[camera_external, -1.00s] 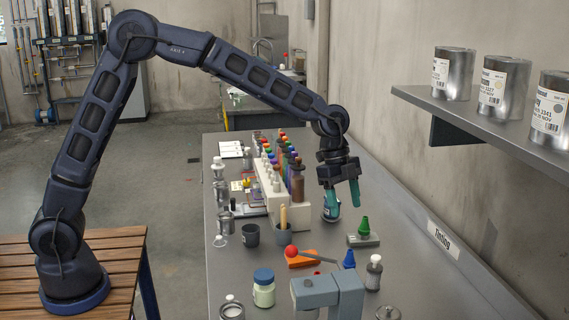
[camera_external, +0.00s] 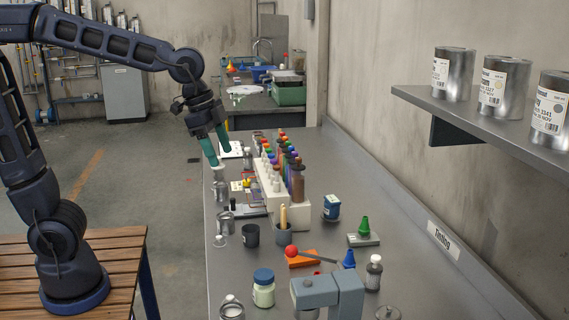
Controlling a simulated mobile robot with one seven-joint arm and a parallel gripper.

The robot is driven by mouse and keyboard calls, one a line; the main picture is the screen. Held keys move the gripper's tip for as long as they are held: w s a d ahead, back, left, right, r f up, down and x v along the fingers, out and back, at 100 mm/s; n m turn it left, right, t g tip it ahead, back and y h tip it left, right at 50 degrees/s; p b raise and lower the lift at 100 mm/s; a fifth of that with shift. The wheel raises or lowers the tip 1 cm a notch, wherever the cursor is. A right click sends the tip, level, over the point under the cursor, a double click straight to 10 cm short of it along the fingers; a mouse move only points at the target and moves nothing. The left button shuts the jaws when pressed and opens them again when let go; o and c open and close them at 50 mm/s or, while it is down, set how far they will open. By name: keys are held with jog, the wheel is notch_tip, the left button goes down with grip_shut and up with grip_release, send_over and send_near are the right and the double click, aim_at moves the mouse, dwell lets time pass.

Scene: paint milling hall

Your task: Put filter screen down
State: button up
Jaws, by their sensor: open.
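My gripper (camera_external: 221,158) is open, with two teal fingers pointing down over the far left edge of the grey workbench (camera_external: 330,165). A white-topped container (camera_external: 219,168) shows right below the fingertips. I cannot tell whether they touch it. Nothing clearly shows between the fingers. I cannot pick out the filter screen with certainty. A dark blue and white jar (camera_external: 331,208) stands upright on the bench, well to the right of my gripper.
A rack of colored-cap bottles (camera_external: 271,190) stands mid-bench. A dark cup (camera_external: 251,235), metal cans and a blue-lidded jar (camera_external: 263,288) stand along the left side. A red-ball tool (camera_external: 292,252) lies near the front.

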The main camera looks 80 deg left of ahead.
jog(key=s+a+f+n, duration=0.1)
jog(key=s+n, duration=0.1)
jog(key=s, duration=0.8)
jog(key=s+a+f+n+t, duration=0.1)
jog(key=s+a+f+n, duration=0.1)
jog(key=s, duration=0.8)
jog(key=shift+a+f+n+y, duration=0.25)
jog(key=shift+n+y, duration=0.15)
jog(key=shift+n, duration=0.3)
